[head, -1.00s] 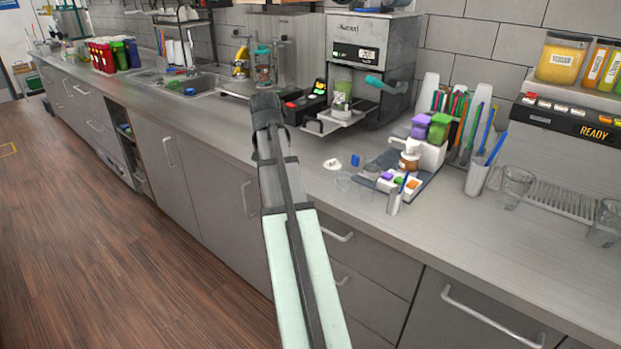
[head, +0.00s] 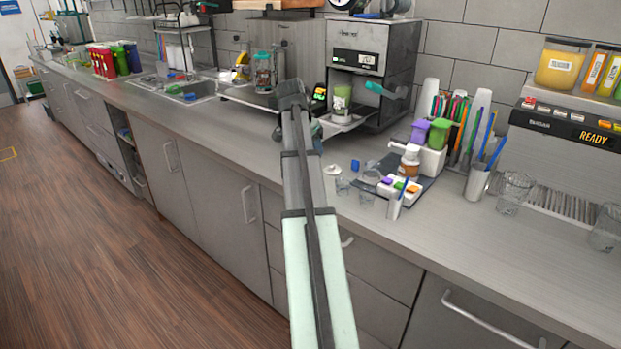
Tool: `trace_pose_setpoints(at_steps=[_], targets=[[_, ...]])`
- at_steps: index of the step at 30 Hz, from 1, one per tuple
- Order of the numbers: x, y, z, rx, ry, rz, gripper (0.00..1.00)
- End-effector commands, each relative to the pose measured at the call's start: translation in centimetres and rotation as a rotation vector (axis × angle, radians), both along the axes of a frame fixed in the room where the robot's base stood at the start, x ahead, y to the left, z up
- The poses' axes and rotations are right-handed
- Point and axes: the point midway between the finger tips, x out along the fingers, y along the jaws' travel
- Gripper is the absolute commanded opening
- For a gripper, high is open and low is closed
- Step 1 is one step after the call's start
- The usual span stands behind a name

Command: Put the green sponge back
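My arm reaches up from the bottom over the counter front, and my gripper (head: 316,131) is at its far end, mostly hidden behind my own wrist. I cannot see its fingers or whether it holds anything.
The sink (head: 205,84) is at the back left. A green-filled cup (head: 341,97) stands in the machine. A tray of small containers (head: 430,165), clear glasses (head: 514,190) and a blue block (head: 355,165) occupy the right counter. The front counter strip (head: 215,135) is mostly clear.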

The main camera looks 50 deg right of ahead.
Motion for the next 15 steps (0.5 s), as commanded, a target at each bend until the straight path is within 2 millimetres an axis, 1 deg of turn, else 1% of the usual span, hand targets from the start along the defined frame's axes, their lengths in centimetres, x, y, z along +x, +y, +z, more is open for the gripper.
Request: trace_pose_setpoints(at_steps=[6,9,15], targets=[[-0.1,0.1,-3.5,0.002,0.002,0.001,0.21],[-0.1,0.1,-4.8,0.001,0.002,0.001,0.21],[-0.1,0.1,-6.1,0.001,0.001,0.003,0.21]])
